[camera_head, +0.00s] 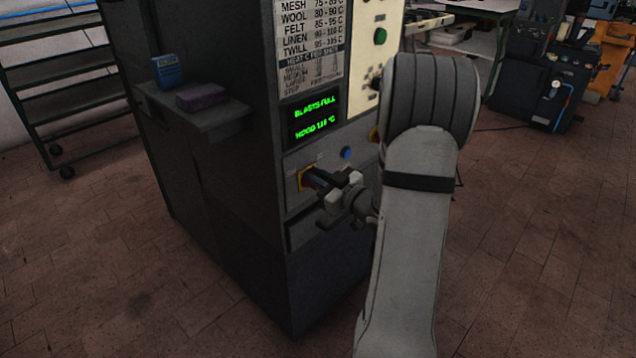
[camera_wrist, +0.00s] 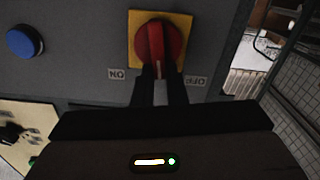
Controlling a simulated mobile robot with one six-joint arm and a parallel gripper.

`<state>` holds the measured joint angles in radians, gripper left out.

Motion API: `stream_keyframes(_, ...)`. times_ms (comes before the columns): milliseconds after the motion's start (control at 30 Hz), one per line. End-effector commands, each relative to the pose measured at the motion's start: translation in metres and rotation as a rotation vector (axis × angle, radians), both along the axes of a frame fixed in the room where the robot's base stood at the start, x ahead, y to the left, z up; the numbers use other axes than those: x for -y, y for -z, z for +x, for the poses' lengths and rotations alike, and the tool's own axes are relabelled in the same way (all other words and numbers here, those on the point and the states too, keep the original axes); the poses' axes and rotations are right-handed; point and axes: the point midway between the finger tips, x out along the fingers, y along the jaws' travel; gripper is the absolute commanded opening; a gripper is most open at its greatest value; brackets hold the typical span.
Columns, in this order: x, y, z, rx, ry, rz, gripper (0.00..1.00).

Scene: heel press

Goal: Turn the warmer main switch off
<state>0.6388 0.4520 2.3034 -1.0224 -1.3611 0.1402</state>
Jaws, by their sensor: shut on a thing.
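The main switch is a red rotary knob (camera_wrist: 157,38) on a yellow plate (camera_wrist: 185,22) in the wrist view. Its grip bar stands upright in that picture, with a pale mark at its lower end, between an ON label (camera_wrist: 117,74) at the left and an OFF label (camera_wrist: 196,80) at the right. The labels appear upside down. My gripper (camera_wrist: 160,75) is shut on the lower part of the bar. In the head view my gripper (camera_head: 318,183) reaches the yellow plate (camera_head: 303,178) on the cabinet's front; it hides most of the knob there.
A blue button (camera_head: 346,153) is close to the switch. A display (camera_head: 314,117) above reads "BLASTS:FULL" and a temperature near 118 °C. A side shelf (camera_head: 225,116) holds a blue box (camera_head: 168,71) and a purple block (camera_head: 202,97). Open floor surrounds the dark cabinet (camera_head: 235,215).

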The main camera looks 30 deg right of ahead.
Motion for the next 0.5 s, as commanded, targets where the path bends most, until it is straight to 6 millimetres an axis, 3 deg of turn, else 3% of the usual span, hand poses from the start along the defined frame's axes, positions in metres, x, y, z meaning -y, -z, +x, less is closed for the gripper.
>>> stream_keyframes(500, -0.0089, 0.0094, -0.0034, 0.147, 0.003, -0.398, 0.0)
